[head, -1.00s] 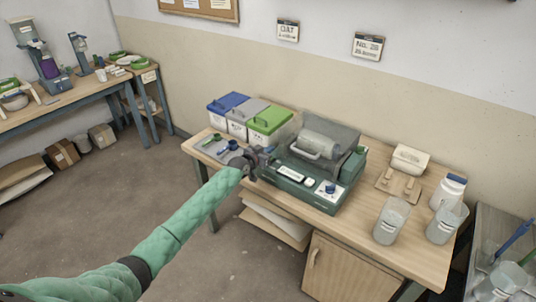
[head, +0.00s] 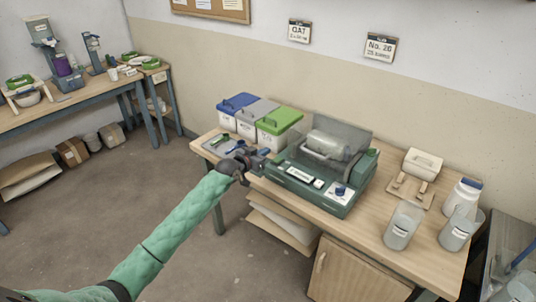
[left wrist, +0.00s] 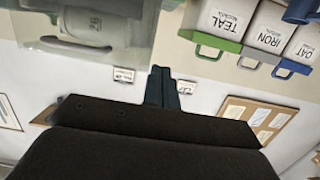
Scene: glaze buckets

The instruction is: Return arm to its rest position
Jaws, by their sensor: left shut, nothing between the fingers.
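My left arm in its green sleeve reaches in from the lower left in the head view. My left gripper (head: 258,160) is shut and empty, in front of the left end of the green machine (head: 318,199); I cannot tell whether it touches it. In the left wrist view the shut fingers (left wrist: 162,86) point up the picture with nothing between them. That view is upside down and shows bins labelled teal (left wrist: 221,20), iron (left wrist: 270,27) and oat (left wrist: 304,43). My right gripper is in neither view.
On the table, lidded blue, grey and green bins (head: 277,121) stand behind a grey tray with small scoops. Grey pitchers (head: 402,227), a white jar (head: 462,198) and a white block stand at the right. Open floor (head: 120,205) lies left of the table.

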